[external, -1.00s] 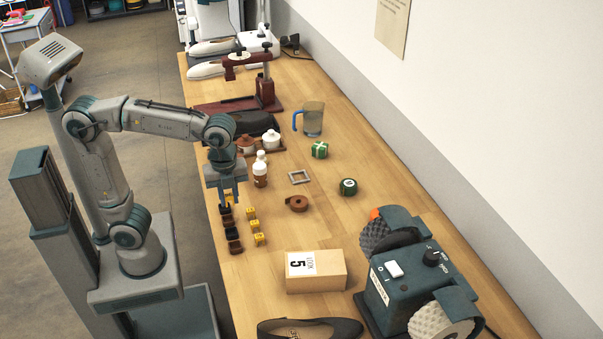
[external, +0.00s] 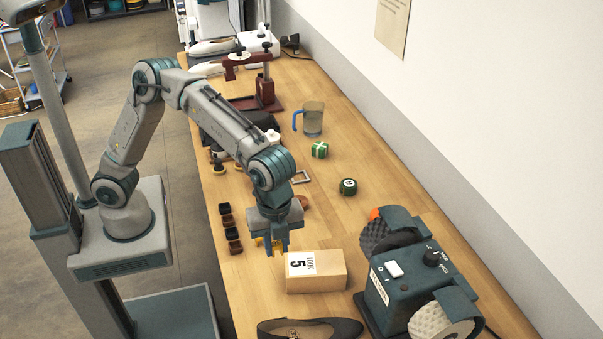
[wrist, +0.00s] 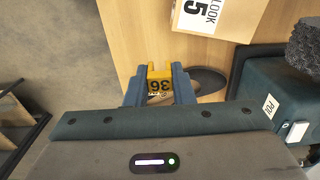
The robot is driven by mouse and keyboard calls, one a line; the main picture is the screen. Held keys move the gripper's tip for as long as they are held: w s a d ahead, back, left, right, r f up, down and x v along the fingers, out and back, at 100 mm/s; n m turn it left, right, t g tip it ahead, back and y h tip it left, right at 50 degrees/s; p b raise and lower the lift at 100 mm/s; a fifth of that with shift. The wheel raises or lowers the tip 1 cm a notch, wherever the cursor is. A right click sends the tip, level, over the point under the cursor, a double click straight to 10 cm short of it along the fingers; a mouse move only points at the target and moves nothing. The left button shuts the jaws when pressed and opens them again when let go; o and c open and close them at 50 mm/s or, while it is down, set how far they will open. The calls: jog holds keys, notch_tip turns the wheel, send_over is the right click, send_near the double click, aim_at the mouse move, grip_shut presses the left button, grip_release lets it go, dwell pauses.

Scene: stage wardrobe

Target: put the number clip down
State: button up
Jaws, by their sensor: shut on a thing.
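My gripper (external: 277,245) is shut on a yellow number clip (wrist: 160,86). In the wrist view the clip sits between the two blue fingers, and its dark number looks upside down. In the external view my gripper points down just left of the box marked 5 (external: 325,272). I cannot tell whether the clip touches the table. Another bit of yellow (external: 259,241) shows beside the fingers. My arm hides the place where the other yellow clips were.
Several small dark brown blocks (external: 231,233) stand in a row at the table's left edge. A dark shoe (external: 310,329) lies in front of the box. A teal machine with brush wheels (external: 405,285) is at right.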

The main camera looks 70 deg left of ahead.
jog(key=d, duration=0.1)
jog(key=p, duration=0.3)
send_over(315, 263)
notch_tip(315, 263, down, 7)
jog(key=shift+r, duration=0.2)
jog(key=shift+f+p, duration=0.6)
jog(key=shift+f, duration=1.45)
jog(key=shift+f, duration=0.1)
jog(key=shift+f, duration=0.15)
jog(key=o, duration=0.9)
jog(key=shift+o, duration=0.2)
